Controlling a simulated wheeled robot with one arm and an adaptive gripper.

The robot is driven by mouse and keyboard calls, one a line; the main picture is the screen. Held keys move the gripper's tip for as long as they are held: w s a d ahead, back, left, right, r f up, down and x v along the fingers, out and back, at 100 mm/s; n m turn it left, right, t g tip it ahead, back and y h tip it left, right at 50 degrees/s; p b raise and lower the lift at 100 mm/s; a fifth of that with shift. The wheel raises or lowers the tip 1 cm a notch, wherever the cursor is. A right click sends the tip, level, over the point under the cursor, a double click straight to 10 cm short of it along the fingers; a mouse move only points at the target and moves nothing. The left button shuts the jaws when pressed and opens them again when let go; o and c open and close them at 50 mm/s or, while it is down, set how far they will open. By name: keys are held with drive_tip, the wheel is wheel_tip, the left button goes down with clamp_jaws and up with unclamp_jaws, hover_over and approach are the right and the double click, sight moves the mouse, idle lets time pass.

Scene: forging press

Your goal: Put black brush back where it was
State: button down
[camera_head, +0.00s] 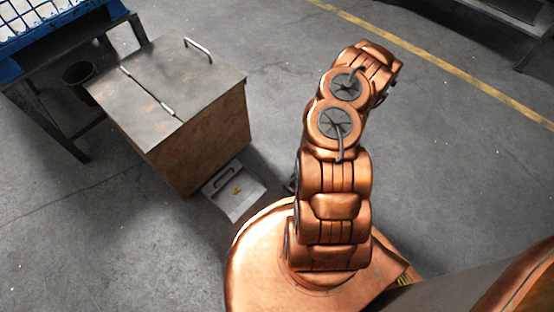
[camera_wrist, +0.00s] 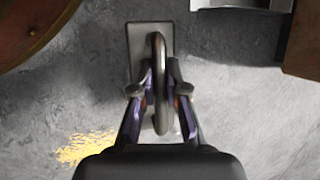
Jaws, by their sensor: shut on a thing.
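The black brush (camera_wrist: 137,40) shows in the wrist view as a dark rectangular block with a curved handle loop. My gripper (camera_wrist: 160,90) is shut on the handle, one finger on each side. The brush is seen from above over the grey floor; I cannot tell whether it touches the floor. In the head view my arm hides the gripper and brush.
A rusty lidded metal box (camera_head: 190,130) stands on the floor left of my arm. A grey dustpan (camera_head: 248,203) with yellow bits lies beside it. A dark bin (camera_head: 78,73) and a blue crate (camera_head: 50,30) are farther left. Floor right of my arm is clear.

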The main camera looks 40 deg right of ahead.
drive_tip(key=w+f+b, duration=0.1)
drive_tip(key=w+b, duration=0.1)
drive_tip(key=w, duration=0.2)
drive_tip(key=w+f+b, duration=0.1)
drive_tip(key=w+f, duration=0.1)
drive_tip(key=w, duration=0.3)
drive_tip(key=w+f+b, duration=0.2)
drive_tip(key=w, duration=0.3)
drive_tip(key=shift+d+b, duration=0.1)
drive_tip(key=shift+b, duration=0.2)
drive_tip(key=c, duration=1.7)
unclamp_jaws()
drive_tip(key=o, duration=0.5)
